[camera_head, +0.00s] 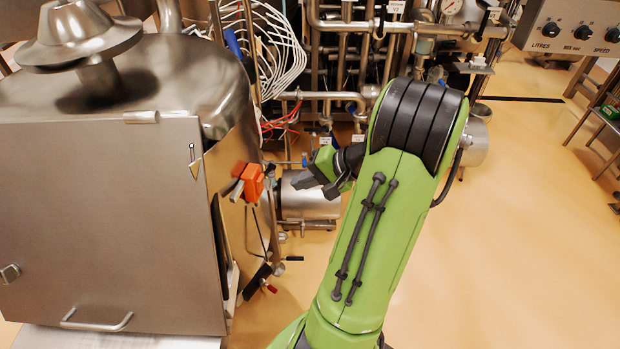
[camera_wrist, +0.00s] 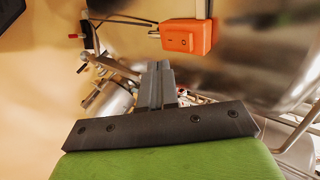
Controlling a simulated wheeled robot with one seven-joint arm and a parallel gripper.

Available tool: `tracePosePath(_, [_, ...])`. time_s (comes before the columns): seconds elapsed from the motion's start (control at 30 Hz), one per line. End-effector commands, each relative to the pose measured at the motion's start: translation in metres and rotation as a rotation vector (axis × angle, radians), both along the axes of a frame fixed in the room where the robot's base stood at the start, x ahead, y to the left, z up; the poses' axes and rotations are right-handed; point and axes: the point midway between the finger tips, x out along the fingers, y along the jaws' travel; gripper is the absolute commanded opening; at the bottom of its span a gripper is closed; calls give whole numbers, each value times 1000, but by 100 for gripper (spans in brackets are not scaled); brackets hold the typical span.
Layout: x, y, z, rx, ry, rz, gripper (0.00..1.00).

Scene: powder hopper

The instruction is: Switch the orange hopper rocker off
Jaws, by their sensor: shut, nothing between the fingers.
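The orange hopper rocker (camera_head: 250,182) is mounted on the right side of the steel hopper, left of my gripper in the head view. In the wrist view the orange rocker housing (camera_wrist: 187,37) is at the upper right, with its marked face showing. Which way the rocker is tilted is too small to tell. My gripper (camera_head: 308,181) is shut and empty, pointing toward the rocker with a clear gap between them. In the wrist view its fingertips (camera_wrist: 158,68) are together, below and left of the rocker.
The steel hopper (camera_head: 100,220) fills the left side. Black-handled parts (camera_head: 257,281) hang below the rocker. Pipes, a steel cylinder (camera_head: 308,205) and white cables (camera_head: 280,50) stand behind. A control panel (camera_head: 575,28) with knobs is at upper right. Floor at right is open.

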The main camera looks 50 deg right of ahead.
Motion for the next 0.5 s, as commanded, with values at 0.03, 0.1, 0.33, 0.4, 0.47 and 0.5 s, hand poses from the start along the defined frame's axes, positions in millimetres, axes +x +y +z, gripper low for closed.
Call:
tracePosePath(0.03, [9, 4, -10, 3, 0, 5, 0])
tracePosePath(0.1, [20, 9, -20, 3, 1, 4, 0])
tracePosePath(0.33, [56, 23, -23, -2, 0, 4, 0])
tracePosePath(0.4, [62, 25, -22, -3, 0, 3, 0])
tracePosePath(0.47, [65, 26, -22, -2, 1, 1, 0])
tracePosePath(0.5, [67, 26, -21, -2, 1, 0, 0])
